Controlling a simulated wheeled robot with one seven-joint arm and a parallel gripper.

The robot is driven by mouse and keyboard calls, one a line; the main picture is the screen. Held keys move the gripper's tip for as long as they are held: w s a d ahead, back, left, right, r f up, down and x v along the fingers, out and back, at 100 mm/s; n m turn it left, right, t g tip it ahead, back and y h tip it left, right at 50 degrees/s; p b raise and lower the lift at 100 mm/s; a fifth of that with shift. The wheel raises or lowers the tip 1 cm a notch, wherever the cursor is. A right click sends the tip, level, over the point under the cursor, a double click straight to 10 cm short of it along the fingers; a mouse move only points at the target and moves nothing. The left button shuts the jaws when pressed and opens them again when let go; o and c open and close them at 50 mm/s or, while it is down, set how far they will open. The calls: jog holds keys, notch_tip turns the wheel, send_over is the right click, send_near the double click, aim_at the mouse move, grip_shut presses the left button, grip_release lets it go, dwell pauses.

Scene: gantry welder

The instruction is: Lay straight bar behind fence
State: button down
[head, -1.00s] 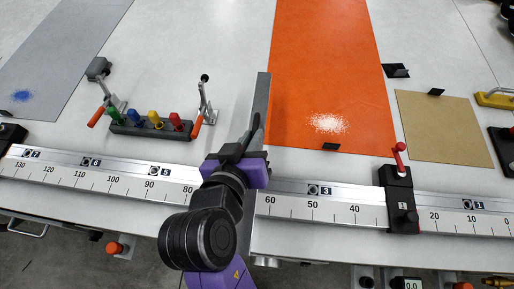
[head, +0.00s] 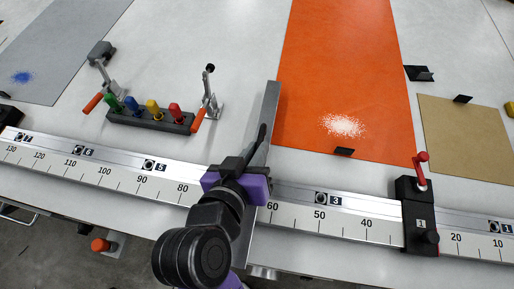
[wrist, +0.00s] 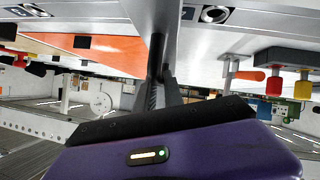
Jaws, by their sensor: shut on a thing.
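A long grey straight bar (head: 270,105) points away from me and crosses above the fence (head: 115,178), the ruled metal rail along the table front. The bar's far end lies over the pale table beside the orange sheet; its near end reaches past the fence. My gripper (head: 256,150) is shut on the bar above the fence, near the 60–70 marks. In the wrist view, the dark fingers (wrist: 161,85) close around the bar (wrist: 152,18). I cannot tell how high the bar is above the table.
A black stop with a red lever (head: 418,215) sits on the fence at right. Left of the bar are a rack of coloured pegs (head: 150,118) and toggle clamps (head: 212,105). An orange sheet (head: 345,70) and a tan plate (head: 465,135) lie behind the fence.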

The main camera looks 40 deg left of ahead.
jog(key=shift+f, duration=0.35)
jog(key=c, duration=1.5)
grip_release()
jog(key=shift+f, duration=0.1)
jog(key=shift+o, duration=0.2)
jog(key=shift+r, duration=0.35)
jog(key=shift+s+r, duration=0.25)
jog(key=shift+r, duration=0.05)
jog(key=v, duration=1.1)
jog(key=shift+s+d+b, duration=0.15)
jog(key=shift+d+b, duration=0.1)
jog(key=shift+b, duration=0.05)
